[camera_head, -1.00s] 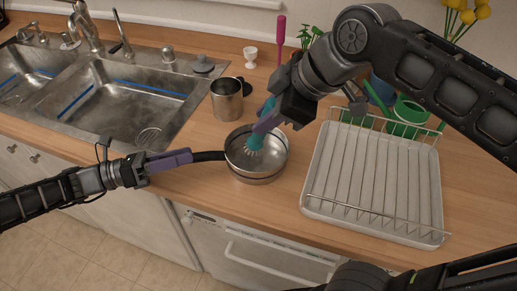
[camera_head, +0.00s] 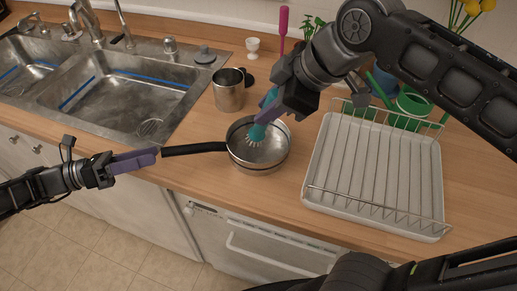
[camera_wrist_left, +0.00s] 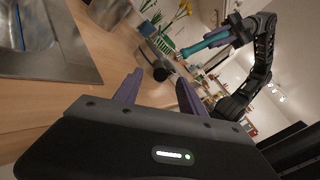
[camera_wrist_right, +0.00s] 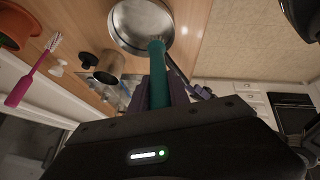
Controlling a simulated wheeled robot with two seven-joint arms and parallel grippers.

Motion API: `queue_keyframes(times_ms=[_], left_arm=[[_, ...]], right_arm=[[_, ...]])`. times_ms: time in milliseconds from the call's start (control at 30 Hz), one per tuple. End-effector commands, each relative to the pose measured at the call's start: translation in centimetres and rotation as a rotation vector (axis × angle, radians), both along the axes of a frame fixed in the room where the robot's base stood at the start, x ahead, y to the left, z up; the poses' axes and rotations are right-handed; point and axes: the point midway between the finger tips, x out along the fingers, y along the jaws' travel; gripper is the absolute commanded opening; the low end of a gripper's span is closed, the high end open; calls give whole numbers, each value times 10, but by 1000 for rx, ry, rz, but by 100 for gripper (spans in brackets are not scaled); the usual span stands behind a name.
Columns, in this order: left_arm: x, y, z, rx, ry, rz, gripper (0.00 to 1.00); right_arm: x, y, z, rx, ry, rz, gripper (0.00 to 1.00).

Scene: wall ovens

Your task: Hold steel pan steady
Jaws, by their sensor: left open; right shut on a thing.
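The steel pan (camera_head: 270,153) sits on the wooden counter in the head view, its black handle (camera_head: 195,149) pointing left. My left gripper (camera_head: 146,158) is open and apart from the handle, just left of its end. In the left wrist view the handle's end (camera_wrist_left: 161,74) shows beyond the spread purple fingers. My right gripper (camera_head: 272,112) is shut on a teal brush (camera_head: 257,133), whose bristles are down in the pan. The right wrist view shows the brush (camera_wrist_right: 158,80) between the fingers, with the pan (camera_wrist_right: 141,22) beyond.
A white dish rack (camera_head: 375,175) stands right of the pan. A steel mug (camera_head: 229,92) stands behind it, and the sink (camera_head: 120,95) is at left. A white egg cup (camera_head: 252,46) and a pink brush (camera_head: 283,22) are farther back. The counter's front edge is close to the pan.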

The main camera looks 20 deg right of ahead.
Motion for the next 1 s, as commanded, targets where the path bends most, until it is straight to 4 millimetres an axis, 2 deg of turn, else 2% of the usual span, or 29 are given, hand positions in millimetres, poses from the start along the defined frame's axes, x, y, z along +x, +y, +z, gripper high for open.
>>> queue_keyframes(times_ms=[100, 267, 1000], left_arm=[[2, 20, 0, 1, -1, 2, 48], [2, 31, 0, 1, -1, -1, 48], [2, 32, 0, -1, 0, -1, 48]], right_arm=[[0, 0, 0, 0, 0, 0, 0], [0, 0, 0, 0, 0, 0, 0], [0, 0, 0, 0, 0, 0, 0]])
